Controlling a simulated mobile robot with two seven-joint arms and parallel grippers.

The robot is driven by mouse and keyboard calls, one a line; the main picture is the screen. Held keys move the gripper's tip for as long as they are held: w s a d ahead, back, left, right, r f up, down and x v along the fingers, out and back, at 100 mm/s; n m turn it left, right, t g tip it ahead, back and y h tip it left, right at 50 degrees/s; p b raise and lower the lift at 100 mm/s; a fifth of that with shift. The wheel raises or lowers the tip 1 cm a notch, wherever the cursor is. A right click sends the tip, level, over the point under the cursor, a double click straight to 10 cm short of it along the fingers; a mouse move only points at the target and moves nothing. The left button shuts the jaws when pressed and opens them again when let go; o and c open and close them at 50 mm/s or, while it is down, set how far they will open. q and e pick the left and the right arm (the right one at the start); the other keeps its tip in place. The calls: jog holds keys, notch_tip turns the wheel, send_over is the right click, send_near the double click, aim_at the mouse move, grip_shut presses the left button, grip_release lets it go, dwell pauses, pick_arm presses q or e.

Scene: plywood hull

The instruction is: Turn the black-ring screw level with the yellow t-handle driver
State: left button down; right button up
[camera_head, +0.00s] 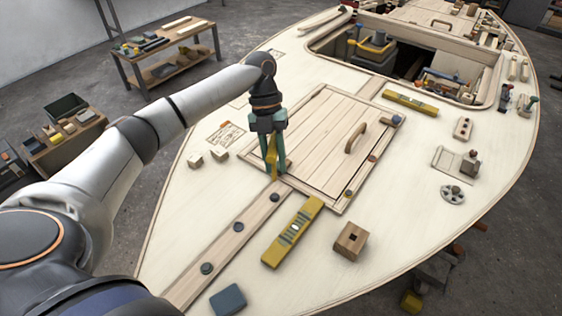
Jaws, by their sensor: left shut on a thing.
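My left gripper (276,165) is shut on the yellow t-handle driver (271,153) and points down at the near left corner of the wooden hatch. The driver stands roughly upright between the teal fingers, above the far end of a plank. Its tip is hidden or too small to tell, so I cannot tell whether it touches a screw. Dark round screw heads show along the plank (224,241): one close to the gripper (274,197), one in the middle (238,226) and one nearer me (207,268). I cannot tell which has the black ring. My right gripper is out of view.
A yellow spirit level (293,231), a wooden block with a hole (351,241) and a blue-grey block (228,299) lie near the plank. The hatch (326,140) has a raised handle (355,138).

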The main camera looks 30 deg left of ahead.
pick_arm(q)
notch_tip(320, 180, down, 6)
jog(key=b, duration=0.5)
jog(key=shift+r, duration=0.1)
jog(key=shift+w+d+n+t+h+p, duration=0.25)
jog(key=shift+n+t+p, duration=0.7)
jog(key=shift+n, duration=1)
jog(key=shift+w+a+n+t+h+p, duration=0.1)
jog(key=shift+w+n+t+p, duration=0.45)
jog(key=shift+n+p, duration=0.95)
jog(key=shift+w+d+n+t+h+p, duration=0.15)
jog(key=shift+n+t+p, duration=0.65)
jog(key=shift+n, duration=1.55)
jog(key=shift+f+b, duration=0.2)
jog(key=shift+b, duration=0.1)
jog(key=shift+f, duration=0.4)
